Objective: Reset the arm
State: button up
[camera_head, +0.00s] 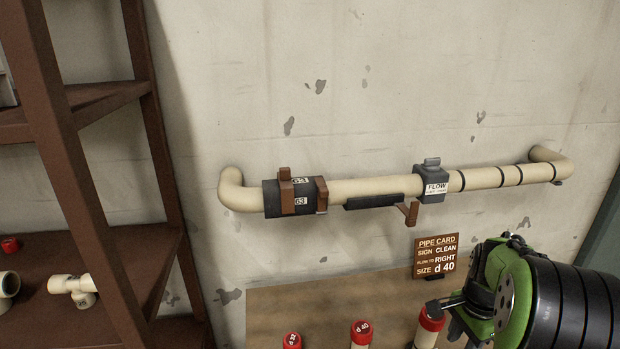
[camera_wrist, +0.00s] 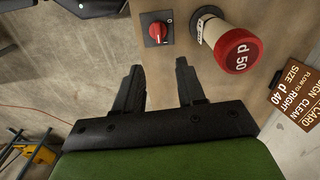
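My gripper (camera_wrist: 162,88) is open and empty in the wrist view, its two black fingers apart with bare floor and board edge between them. In the head view my green and black arm end (camera_head: 510,290) is at the lower right, in front of the board; its fingertips are not clear there. A red-capped pipe piece marked d 50 (camera_wrist: 236,50) stands beyond the right finger, apart from it. In the head view a red-capped piece (camera_head: 431,318) stands just left of my arm.
A cream pipe (camera_head: 375,188) runs along the wall with a FLOW block (camera_head: 432,185) and a black coupling (camera_head: 290,197) marked 63. A pipe card (camera_head: 436,256) reads d 40. Two capped pieces (camera_head: 361,330) (camera_head: 291,340) stand left. A brown shelf (camera_head: 120,255) holds fittings. A red knob (camera_wrist: 157,31) is near.

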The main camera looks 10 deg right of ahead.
jog(key=s+a+r+n+t+p, duration=0.2)
jog(key=a+r+n, duration=0.3)
jog(key=a+r, duration=0.45)
jog(key=s+a+r+n+t+p, duration=0.1)
jog(key=s+a+r+n, duration=0.2)
jog(key=s+a+n, duration=0.3)
jog(key=s+a+r+n+t+p, duration=0.1)
jog(key=s+a+r+n, duration=0.3)
jog(key=s, duration=0.4)
jog(key=a+n+t, duration=0.1)
jog(key=a, duration=0.1)
jog(key=shift+a+n, duration=0.3)
jog(key=shift+n, duration=0.1)
